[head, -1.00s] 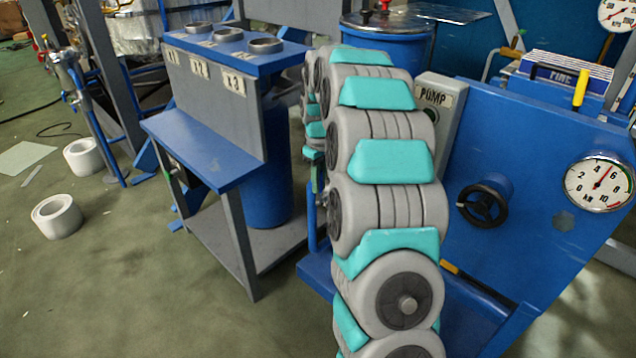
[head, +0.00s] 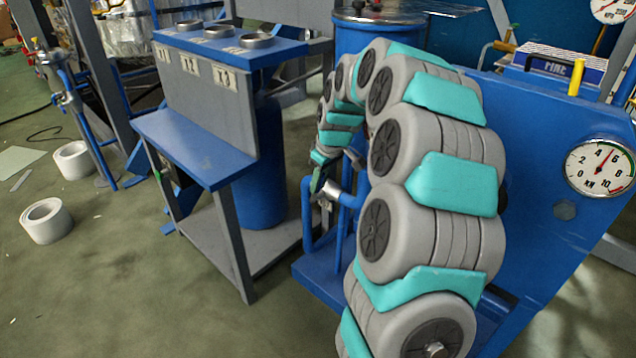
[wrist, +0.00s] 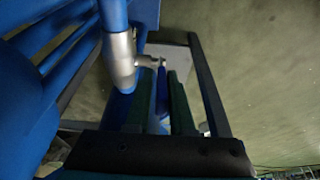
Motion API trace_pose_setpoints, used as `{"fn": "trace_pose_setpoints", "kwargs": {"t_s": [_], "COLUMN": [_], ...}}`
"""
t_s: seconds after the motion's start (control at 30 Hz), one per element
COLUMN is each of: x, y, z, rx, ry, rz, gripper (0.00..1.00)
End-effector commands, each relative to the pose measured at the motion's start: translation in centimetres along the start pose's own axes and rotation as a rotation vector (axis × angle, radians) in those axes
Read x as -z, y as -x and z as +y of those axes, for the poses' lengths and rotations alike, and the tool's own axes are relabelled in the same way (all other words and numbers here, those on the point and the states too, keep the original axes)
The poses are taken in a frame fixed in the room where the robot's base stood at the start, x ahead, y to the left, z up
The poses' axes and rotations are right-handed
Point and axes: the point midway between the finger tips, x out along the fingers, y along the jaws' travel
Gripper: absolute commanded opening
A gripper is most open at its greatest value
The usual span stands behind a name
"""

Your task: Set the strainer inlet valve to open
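The strainer inlet valve appears to be the silver valve body (wrist: 122,58) on a blue pipe in the wrist view, with a short side stem and a blue lever handle (wrist: 162,88). My gripper (wrist: 162,100) has its two dark fingers on either side of this handle, with narrow gaps seeming to show. It looks open around the handle, not clamped. In the head view the silver valve (head: 329,192) sits on a blue pipe at the end of my arm. My gripper (head: 318,180) there is small and partly hidden, and the handle cannot be made out.
A blue panel machine (head: 540,240) with a round gauge (head: 600,168) stands to the right. A blue and grey bench (head: 195,145) with ring openings stands to the left. White rolls (head: 47,221) lie on the floor.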

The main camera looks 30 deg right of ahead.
Motion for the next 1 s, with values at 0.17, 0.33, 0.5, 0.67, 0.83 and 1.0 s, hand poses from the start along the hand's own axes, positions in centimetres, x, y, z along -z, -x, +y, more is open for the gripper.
{"fn": "trace_pose_setpoints", "kwargs": {"t_s": [0.17, 0.33, 0.5, 0.67, 0.83, 1.0], "x": [0.0, 0.0, 0.1, 0.1, 0.1, 0.1], "y": [0.0, 0.0, 0.2, 1.6, 4.2, 7.0], "z": [-0.1, -0.1, -0.1, 0.0, 0.0, 0.1], "rx": [0.001, 0.002, 0.001, 0.000, -0.001, -0.002], "ry": [0.000, 0.000, 0.000, 0.000, 0.000, 0.000], "rz": [0.000, 0.000, 0.001, 0.003, 0.004, 0.005], "gripper": [0.43, 0.44, 0.44, 0.44, 0.44, 0.44]}}
